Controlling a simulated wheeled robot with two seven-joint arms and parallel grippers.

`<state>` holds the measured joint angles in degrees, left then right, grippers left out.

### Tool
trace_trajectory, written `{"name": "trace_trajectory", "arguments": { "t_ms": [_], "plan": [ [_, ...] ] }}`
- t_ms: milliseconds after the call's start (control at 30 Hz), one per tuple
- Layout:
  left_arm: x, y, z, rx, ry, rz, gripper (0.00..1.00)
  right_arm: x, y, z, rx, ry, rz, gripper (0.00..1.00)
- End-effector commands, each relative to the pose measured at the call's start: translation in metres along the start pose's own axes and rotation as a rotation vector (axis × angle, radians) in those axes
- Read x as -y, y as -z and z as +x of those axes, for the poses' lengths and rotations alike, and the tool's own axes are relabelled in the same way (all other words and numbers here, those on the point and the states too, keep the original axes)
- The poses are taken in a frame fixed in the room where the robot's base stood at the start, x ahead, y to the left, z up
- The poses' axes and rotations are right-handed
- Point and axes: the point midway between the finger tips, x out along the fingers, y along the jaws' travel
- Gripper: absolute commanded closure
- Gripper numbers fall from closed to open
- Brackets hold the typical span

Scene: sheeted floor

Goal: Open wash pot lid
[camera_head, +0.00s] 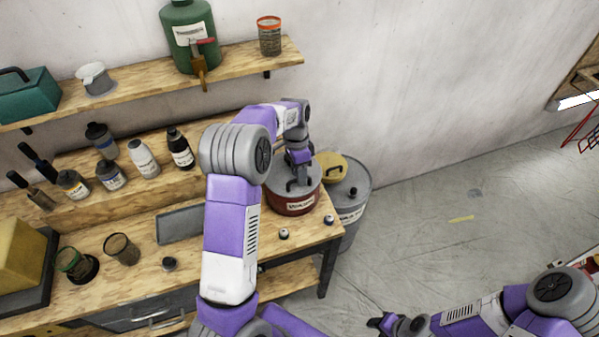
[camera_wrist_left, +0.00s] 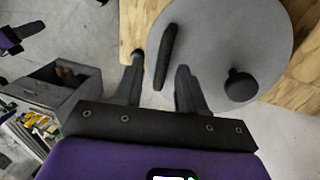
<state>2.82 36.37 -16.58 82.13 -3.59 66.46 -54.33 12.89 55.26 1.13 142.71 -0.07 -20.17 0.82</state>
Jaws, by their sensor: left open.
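The wash pot (camera_head: 293,207) is a dark red, labelled round pot at the right end of the workbench. Its grey lid (camera_wrist_left: 215,30) lies on top, with a dark bar handle (camera_wrist_left: 167,55) and a round black knob (camera_wrist_left: 240,85). My left gripper (camera_head: 300,184) is over the lid, pointing down. In the left wrist view its open fingers (camera_wrist_left: 160,63) stand on either side of the near end of the handle; I cannot tell whether they touch it. My right gripper (camera_head: 384,322) is low over the floor, away from the pot, and its jaws are unclear.
Small caps (camera_head: 284,234) lie before the pot. Several bottles (camera_head: 143,158) stand on the left, below a wall shelf (camera_head: 130,87). Floor (camera_head: 450,190) is mostly clear at right.

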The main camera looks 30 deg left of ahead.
Motion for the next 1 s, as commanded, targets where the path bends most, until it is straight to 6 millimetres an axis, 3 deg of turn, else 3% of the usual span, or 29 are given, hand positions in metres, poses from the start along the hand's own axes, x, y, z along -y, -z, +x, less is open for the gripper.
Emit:
{"name": "trace_trajectory", "arguments": {
  "t_ms": [200,500,1000],
  "plan": [
    [0.0000,0.0000,0.0009,0.000,0.000,-0.001,0.60,0.0000,-0.0001,0.0000,0.000,0.000,0.000,0.57],
    [-0.0001,0.0000,0.0006,0.000,-0.001,-0.001,1.00,0.0001,0.0000,0.0000,0.000,0.000,0.000,0.57],
    [0.0024,-0.0050,-0.0058,-0.001,0.000,-0.009,1.00,0.0014,-0.0002,-0.0036,0.000,0.000,0.000,0.57]
  ]
}}
